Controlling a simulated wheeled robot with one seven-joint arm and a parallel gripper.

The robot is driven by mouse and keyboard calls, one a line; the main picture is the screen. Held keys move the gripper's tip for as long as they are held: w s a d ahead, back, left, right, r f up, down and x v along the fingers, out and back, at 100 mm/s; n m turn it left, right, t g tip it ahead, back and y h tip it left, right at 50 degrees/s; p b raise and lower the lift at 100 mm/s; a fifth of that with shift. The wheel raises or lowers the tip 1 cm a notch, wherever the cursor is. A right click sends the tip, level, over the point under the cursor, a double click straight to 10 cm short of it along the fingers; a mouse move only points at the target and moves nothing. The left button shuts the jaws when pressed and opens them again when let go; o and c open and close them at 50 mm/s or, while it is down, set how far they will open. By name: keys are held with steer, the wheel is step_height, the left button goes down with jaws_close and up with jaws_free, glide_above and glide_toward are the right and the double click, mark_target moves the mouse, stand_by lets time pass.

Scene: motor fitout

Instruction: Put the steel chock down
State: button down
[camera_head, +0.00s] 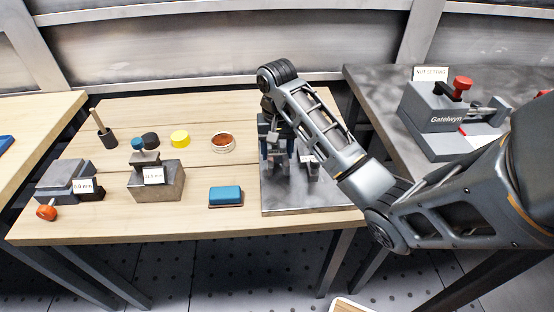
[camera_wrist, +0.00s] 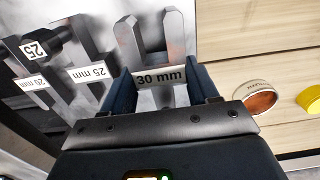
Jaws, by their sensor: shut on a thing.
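My gripper (camera_wrist: 161,88) is over the steel plate (camera_head: 310,207) at the right end of the wooden bench. In the wrist view its two dark blue fingers stand apart, one on each side of a grey steel piece (camera_wrist: 165,98), which I take to be the steel chock. A "30 mm" label (camera_wrist: 160,77) shows between the fingers, in line with a forked steel gauge (camera_wrist: 152,40) just beyond. The fingers and the gauge hide much of the chock. I cannot tell whether it touches the plate or gauge.
Labelled "25 mm" (camera_wrist: 87,73) and "20 mm" (camera_wrist: 31,83) gauges and a dark "25" piece (camera_wrist: 40,48) stand beside the fingers. A blue block (camera_head: 226,196), copper-coloured dish (camera_head: 222,142) and yellow disc (camera_head: 180,138) lie left. A grey fixture (camera_head: 440,125) stands right.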

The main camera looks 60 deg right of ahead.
step_height(320, 180, down, 2)
steer(key=shift+f+b, duration=0.1)
steer(key=shift+b, duration=0.25)
steer(key=shift+c, duration=1.4)
jaws_free()
